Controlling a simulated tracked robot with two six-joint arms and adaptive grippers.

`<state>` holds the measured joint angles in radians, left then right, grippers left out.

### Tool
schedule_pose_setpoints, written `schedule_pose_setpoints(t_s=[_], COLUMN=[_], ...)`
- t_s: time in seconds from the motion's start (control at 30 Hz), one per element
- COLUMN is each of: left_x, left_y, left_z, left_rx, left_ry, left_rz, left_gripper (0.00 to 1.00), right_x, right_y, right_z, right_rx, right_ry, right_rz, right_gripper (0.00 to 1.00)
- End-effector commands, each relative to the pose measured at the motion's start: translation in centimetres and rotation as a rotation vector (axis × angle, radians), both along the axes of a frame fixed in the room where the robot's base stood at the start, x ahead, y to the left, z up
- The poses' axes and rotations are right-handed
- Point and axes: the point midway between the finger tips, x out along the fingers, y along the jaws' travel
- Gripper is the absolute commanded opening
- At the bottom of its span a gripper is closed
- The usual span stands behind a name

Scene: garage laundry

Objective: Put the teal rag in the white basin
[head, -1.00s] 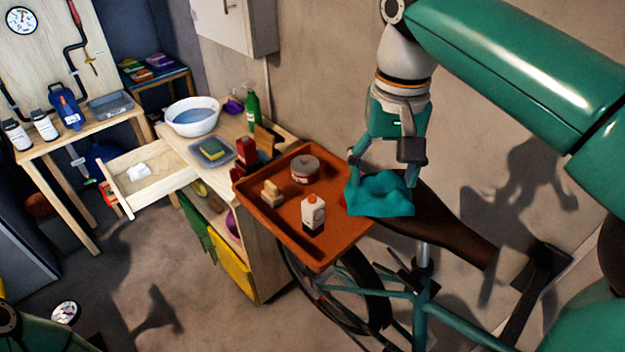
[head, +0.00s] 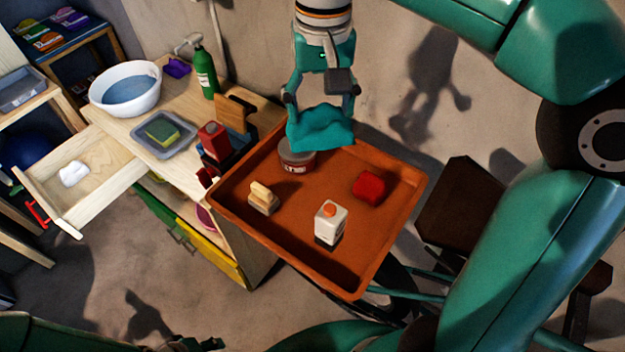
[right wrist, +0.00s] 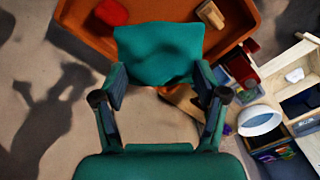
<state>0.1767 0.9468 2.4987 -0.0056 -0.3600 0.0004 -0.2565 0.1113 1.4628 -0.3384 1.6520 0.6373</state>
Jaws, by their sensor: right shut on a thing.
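The teal rag (head: 320,129) hangs bunched from my right gripper (head: 320,98), which is shut on it. The rag is above the back of the orange tray (head: 345,276) and hides part of a round tin (head: 297,161). In the right wrist view the rag (right wrist: 160,55) spreads beyond the fingers, over the tray edge. The white basin (head: 125,104), with bluish water in it, stands on the wooden cabinet top to the left, apart from the gripper. It also shows at the right of the right wrist view (right wrist: 261,133). My left arm shows at the bottom left of the head view; its jaw state is unclear.
An open drawer (head: 108,173) juts out left.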

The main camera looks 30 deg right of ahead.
Motion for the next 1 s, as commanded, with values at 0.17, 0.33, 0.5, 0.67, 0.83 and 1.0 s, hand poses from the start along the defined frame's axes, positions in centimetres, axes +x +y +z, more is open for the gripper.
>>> schedule_pose_setpoints(t_s=[0.17, 0.33, 0.5, 0.67, 0.83, 1.0], left_x=[0.0, 0.0, 0.0, 0.0, 0.0, 0.0], left_y=[0.0, 0.0, 0.0, 0.0, 0.0, 0.0], left_z=[-0.6, -0.8, -0.9, -0.9, -0.9, -0.9], left_rx=[0.0, 0.0, 0.0, 0.0, 0.0, 0.0], left_ry=[0.001, 0.0, 0.0, 0.0, 0.0, 0.0], left_rz=[0.0, 0.0, 0.0, 0.0, 0.0, 0.0], left_gripper=[0.4, 0.4, 0.4, 0.4, 0.4, 0.4], right_x=[-0.2, -0.2, -0.1, 0.0, -0.1, -0.1], right_y=[-0.1, -0.1, -0.1, -0.1, -0.1, 0.0], right_z=[-4.3, -8.9, -12.5, -14.2, -15.6, -18.0], right_rx=[-0.001, -0.002, 0.0, -0.001, -0.001, 0.0], right_ry=[0.008, 0.009, 0.007, 0.004, 0.006, 0.007], right_rz=[-0.002, -0.003, -0.003, -0.001, 0.0, 0.0], right_gripper=[0.37, 0.37, 0.37, 0.37, 0.37, 0.37])
